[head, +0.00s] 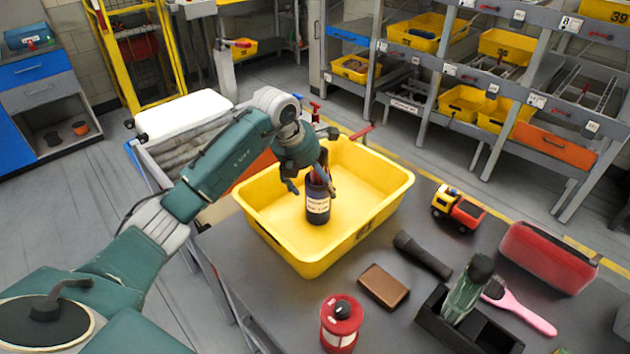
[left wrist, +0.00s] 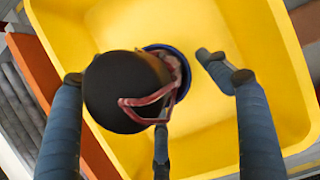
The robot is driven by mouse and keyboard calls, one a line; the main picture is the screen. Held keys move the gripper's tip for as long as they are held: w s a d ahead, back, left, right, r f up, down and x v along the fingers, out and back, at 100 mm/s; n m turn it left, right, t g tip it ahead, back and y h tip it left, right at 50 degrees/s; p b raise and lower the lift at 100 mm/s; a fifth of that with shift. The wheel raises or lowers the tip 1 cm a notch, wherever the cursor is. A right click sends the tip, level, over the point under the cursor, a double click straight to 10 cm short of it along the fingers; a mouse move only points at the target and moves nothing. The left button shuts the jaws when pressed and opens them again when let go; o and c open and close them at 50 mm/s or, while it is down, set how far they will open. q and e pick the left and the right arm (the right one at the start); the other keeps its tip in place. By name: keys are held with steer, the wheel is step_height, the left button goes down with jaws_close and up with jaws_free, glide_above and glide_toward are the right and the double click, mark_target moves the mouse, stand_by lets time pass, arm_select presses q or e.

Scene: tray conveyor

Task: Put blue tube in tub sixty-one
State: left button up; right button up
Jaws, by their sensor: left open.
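A dark tube (head: 318,204) with a white label stands upright inside the yellow tub (head: 382,192). In the left wrist view, a dark round top with a thin red loop and a blue ring below (left wrist: 125,92) shows over the floor of the tub (left wrist: 225,25). The tub's number cannot be read. My left gripper (head: 312,188) is over the tub at the upper part of the tube. In the left wrist view its fingers (left wrist: 160,125) are spread around the dark top, with gaps at the sides. My right gripper is not in view.
On the grey table right of the tub are a toy truck (head: 458,209), a black flashlight (head: 423,255), a brown block (head: 384,287), a red lantern (head: 341,322), a red case (head: 548,258) and a pink brush (head: 524,311). Shelves with yellow tubs (head: 505,46) stand behind.

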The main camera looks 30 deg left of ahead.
arm_select(q)
steer(key=b+v, duration=0.2)
steer(key=v, duration=1)
steer(key=shift+b, duration=0.3)
steer(key=shift+s, duration=0.1)
